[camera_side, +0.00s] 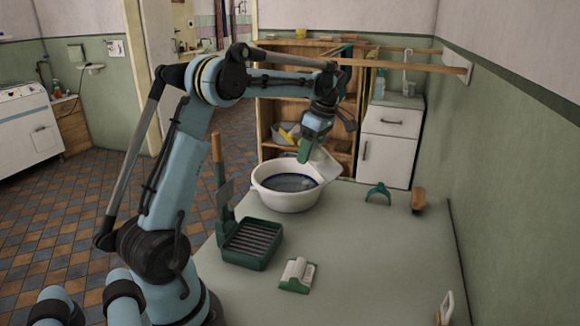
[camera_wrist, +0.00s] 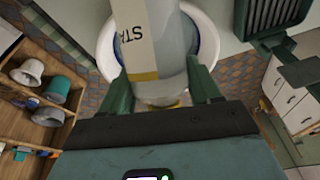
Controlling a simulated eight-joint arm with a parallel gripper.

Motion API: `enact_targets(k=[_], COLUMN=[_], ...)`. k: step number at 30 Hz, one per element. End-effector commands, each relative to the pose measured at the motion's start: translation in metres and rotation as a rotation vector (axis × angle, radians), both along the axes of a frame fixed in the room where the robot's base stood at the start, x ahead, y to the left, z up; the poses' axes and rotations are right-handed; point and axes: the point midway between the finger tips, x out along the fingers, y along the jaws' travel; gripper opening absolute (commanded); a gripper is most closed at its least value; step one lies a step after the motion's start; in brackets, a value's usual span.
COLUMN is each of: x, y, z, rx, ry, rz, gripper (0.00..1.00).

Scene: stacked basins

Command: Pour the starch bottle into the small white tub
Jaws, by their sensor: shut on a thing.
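My gripper (camera_side: 306,150) is shut on the starch bottle (camera_side: 324,163), a pale bottle that leans above the right side of the white tub (camera_side: 284,203). In the wrist view the bottle (camera_wrist: 160,40) sits between the jaws (camera_wrist: 160,76), and its label shows the letters "STA". The white tub stands at the far left of the table and has a bluish inside with a dark blue ring. In the wrist view its rim (camera_wrist: 105,50) shows behind the bottle. The bottle's mouth is hard to make out, and I cannot tell whether anything flows from it.
A green ridged tray (camera_side: 252,246) stands in front of the tub, with an upright wooden handle beside it. A white and green tool (camera_side: 297,275), a green curved piece (camera_side: 378,193) and a brush (camera_side: 418,200) lie on the table. A wooden shelf (camera_side: 285,85) and white cabinet (camera_side: 388,150) stand behind.

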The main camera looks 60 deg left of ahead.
Motion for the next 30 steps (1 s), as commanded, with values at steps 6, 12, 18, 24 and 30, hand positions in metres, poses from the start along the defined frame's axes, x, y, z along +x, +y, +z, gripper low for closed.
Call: enact_targets(k=[6,12,18,24,30], x=[0.0003,0.0003,0.0002,0.0004,0.0007], y=[0.0003,-0.0001,-0.0001,-0.0004,-0.0006], z=[-0.0042,-0.0059,-0.0075,-0.0091,-0.0109], rx=[-0.025,-0.048,-0.071,-0.094,-0.118], ry=[-0.015,-0.029,-0.043,-0.057,-0.070], rz=[0.000,0.000,0.001,0.001,-0.001], gripper=[0.33,0.33,0.33,0.33,0.33])
